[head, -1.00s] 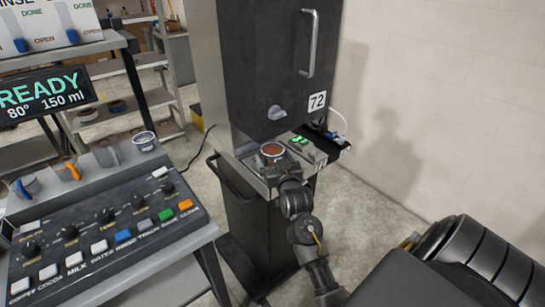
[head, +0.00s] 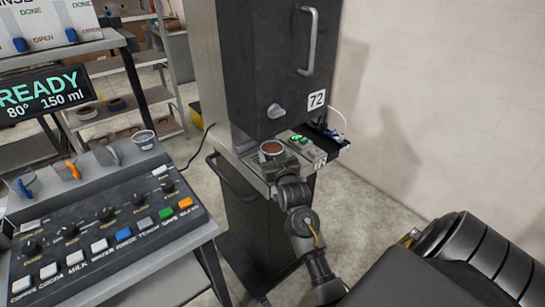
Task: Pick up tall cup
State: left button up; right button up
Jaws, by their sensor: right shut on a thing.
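A cup (head: 271,148) with a pale rim and brown contents stands upright at the front ledge of the dark dispenser marked 72. My right gripper (head: 274,157) reaches it from the front and is shut on it. The gripper and wrist hide the cup's lower part, so I cannot tell whether it touches the ledge. My left gripper is not in view.
The dark dispenser (head: 265,60) rises right behind the cup.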

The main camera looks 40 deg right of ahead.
aim_at(274, 148)
jog(key=shift+r, duration=0.1)
jog(key=shift+r, duration=0.5)
jog(key=shift+s+a+r+b, duration=0.1)
jog(key=shift+s+r+b, duration=0.2)
jog(key=shift+r, duration=0.25)
jog(key=shift+s+a+r+b, duration=0.1)
jog(key=shift+s+r+b, duration=0.15)
jog(key=shift+r, duration=0.25)
jog(key=v, duration=1.7)
jog(key=shift+r+b, duration=0.15)
jog(key=shift+b, duration=0.15)
jog(key=shift+w, duration=0.15)
